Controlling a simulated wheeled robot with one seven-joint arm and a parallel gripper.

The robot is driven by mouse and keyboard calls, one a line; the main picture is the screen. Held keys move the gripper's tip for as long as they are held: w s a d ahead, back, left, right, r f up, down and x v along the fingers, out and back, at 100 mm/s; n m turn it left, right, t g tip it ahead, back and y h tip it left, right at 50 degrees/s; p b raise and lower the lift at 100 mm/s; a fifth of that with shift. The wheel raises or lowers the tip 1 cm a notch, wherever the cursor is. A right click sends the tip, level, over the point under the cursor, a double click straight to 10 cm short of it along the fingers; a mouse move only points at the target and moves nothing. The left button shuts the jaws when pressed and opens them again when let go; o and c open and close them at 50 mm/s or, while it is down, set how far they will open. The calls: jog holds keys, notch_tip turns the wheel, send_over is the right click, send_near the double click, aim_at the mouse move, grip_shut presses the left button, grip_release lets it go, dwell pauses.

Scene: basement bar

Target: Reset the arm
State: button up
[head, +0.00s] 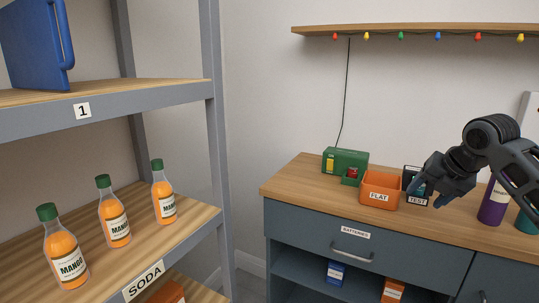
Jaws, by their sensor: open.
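My arm comes in from the right edge of the head view. My gripper (426,196) is over the counter (284,184), pointing down and left, in front of a dark bin with a white label (419,199). Its jaws are open, and I see nothing held between them. The gripper hides part of the dark bin. I cannot tell from this view how far above the counter the fingertips are.
An orange bin labelled FLAT (380,190) and a green box (344,161) stand left of the gripper. A purple bottle (492,204) stands right. A shelf rack (213,130) with orange soda bottles (115,222) stands left. A wall shelf (430,29) hangs above.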

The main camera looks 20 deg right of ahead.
jog(key=w+a+f+m+t+y, duration=0.2)
jog(key=w+a+f+m+t, duration=0.1)
jog(key=a, duration=0.8)
jog(key=w+a+f+m+t+y, duration=0.2)
jog(key=w+a+f+m, duration=0.1)
jog(key=a, duration=0.8)
jog(key=s+a+f+m+t, duration=0.1)
jog(key=s+a+f+m, duration=0.25)
jog(key=a, duration=0.25)
jog(key=s+a+f+m+t, duration=0.2)
jog(key=s+a+m, duration=0.1)
jog(key=a+m, duration=0.25)
jog(key=s+a+f+m+h, duration=0.1)
jog(key=s+a+f+m, duration=0.15)
jog(key=s, duration=0.45)
jog(key=s+a+f+m+h, duration=0.1)
jog(key=s+a+m, duration=0.15)
jog(key=s, duration=0.45)
jog(key=s+a+f+m+h, duration=0.1)
jog(key=s+a+f+m, duration=0.15)
jog(key=s, duration=0.45)
jog(key=s+d+r+m, duration=0.1)
jog(key=s+r, duration=0.3)
jog(key=s, duration=0.5)
jog(key=s+d+r+m, duration=0.1)
jog(key=s+d+r, duration=0.2)
jog(key=s, duration=0.7)
jog(key=shift+s+d+r+m+t, duration=0.25)
jog(key=shift+d+r+m+t, duration=0.1)
jog(key=shift+d, duration=0.15)
